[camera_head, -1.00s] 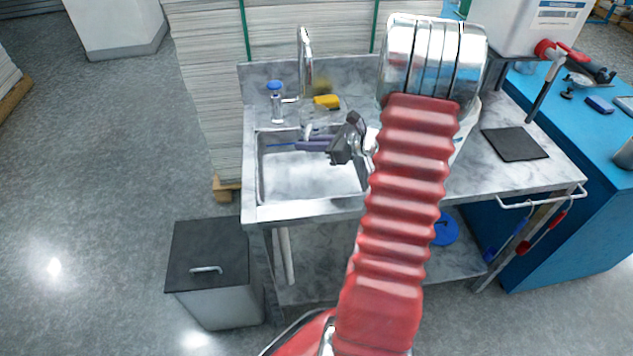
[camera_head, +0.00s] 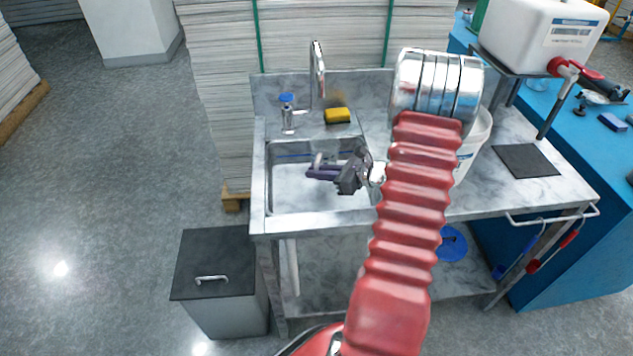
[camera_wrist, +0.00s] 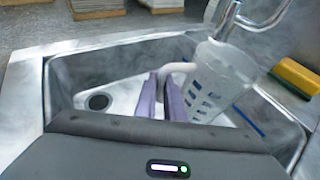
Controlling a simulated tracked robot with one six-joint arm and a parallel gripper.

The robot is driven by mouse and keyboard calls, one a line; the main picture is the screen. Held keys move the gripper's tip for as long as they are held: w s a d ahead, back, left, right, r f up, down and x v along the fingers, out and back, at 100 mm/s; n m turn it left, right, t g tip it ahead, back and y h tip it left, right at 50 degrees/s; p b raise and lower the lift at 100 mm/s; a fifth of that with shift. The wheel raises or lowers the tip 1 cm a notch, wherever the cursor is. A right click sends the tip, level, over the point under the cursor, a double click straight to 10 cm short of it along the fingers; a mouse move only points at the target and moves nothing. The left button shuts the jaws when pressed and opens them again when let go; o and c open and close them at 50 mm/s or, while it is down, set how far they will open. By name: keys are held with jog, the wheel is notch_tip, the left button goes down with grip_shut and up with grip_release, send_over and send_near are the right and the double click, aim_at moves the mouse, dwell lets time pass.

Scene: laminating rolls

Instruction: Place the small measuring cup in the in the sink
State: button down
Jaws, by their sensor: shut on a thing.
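The small measuring cup (camera_wrist: 225,75) is translucent with blue markings and shows tilted in the wrist view. Its pale handle sits between the purple fingers of my gripper (camera_wrist: 172,97), which is shut on it. In the head view my gripper (camera_head: 322,171) is over the sink (camera_head: 290,198), pointing left. The cup is hard to make out there. The wrist view shows the sink basin (camera_wrist: 75,85) around and below the fingers, with the drain (camera_wrist: 98,101) left of them. I cannot tell whether the cup touches the basin.
The faucet (camera_head: 318,75) rises behind the basin. A soap dispenser (camera_head: 287,110) and a yellow sponge (camera_head: 337,115) stand on the back ledge. A white bucket (camera_head: 472,150) is right of the sink, partly behind my arm. A thin blue item (camera_wrist: 248,122) lies in the basin.

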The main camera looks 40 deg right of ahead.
aim_at(317, 181)
jog(key=shift+f, duration=1.85)
jog(key=shift+f, duration=0.1)
jog(key=c, duration=1.8)
grip_release()
jog(key=shift+c, duration=0.2)
jog(key=v, duration=1.2)
